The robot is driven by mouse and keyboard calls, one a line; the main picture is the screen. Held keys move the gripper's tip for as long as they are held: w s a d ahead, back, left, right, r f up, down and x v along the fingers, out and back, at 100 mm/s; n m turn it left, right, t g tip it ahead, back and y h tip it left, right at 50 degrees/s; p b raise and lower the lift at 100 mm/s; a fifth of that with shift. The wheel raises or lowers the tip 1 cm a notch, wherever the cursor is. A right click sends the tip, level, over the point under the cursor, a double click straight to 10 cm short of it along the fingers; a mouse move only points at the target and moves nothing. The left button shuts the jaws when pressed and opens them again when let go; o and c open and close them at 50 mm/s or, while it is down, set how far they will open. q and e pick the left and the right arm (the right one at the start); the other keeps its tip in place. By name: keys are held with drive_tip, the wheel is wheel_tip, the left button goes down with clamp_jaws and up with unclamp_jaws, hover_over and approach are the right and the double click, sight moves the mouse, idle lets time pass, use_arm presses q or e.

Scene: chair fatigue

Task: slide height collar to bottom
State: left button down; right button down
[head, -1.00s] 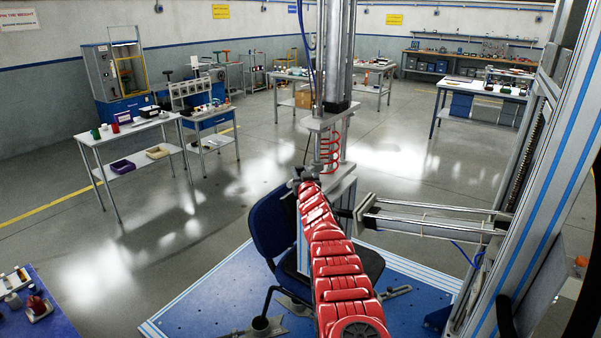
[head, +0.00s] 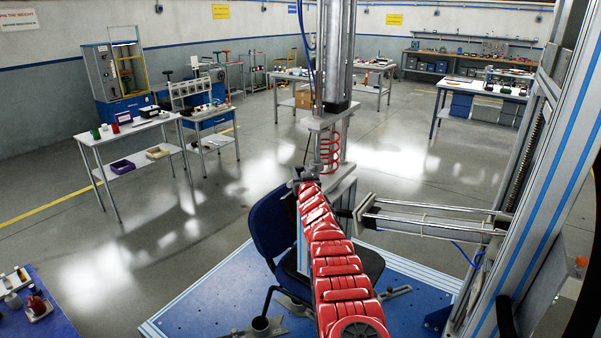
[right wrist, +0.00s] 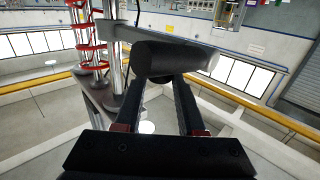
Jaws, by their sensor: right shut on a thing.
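A vertical test column with bright rods stands over the blue chair (head: 268,228). A grey clamp block (head: 322,121) sits on it, with a red coiled hose (head: 331,150) below. My red right arm reaches forward, and its gripper (head: 303,184) is at the column just above the chair. In the right wrist view, my right gripper (right wrist: 166,92) is shut on a dark cylindrical handle (right wrist: 180,57) beside the rods. I cannot tell for sure which part is the height collar or how the handle joins it. My left gripper is out of view.
A horizontal actuator (head: 430,222) extends from the tall frame (head: 545,180) at the right, close beside my right arm. The chair stands on a blue base plate (head: 210,305). Worktables (head: 130,128) stand farther back, with open floor between.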

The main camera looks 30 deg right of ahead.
wheel_tip(320, 180, down, 5)
drive_tip(key=b, duration=0.5)
drive_tip(key=shift+f, duration=0.1)
drive_tip(key=c, duration=0.5)
unclamp_jaws()
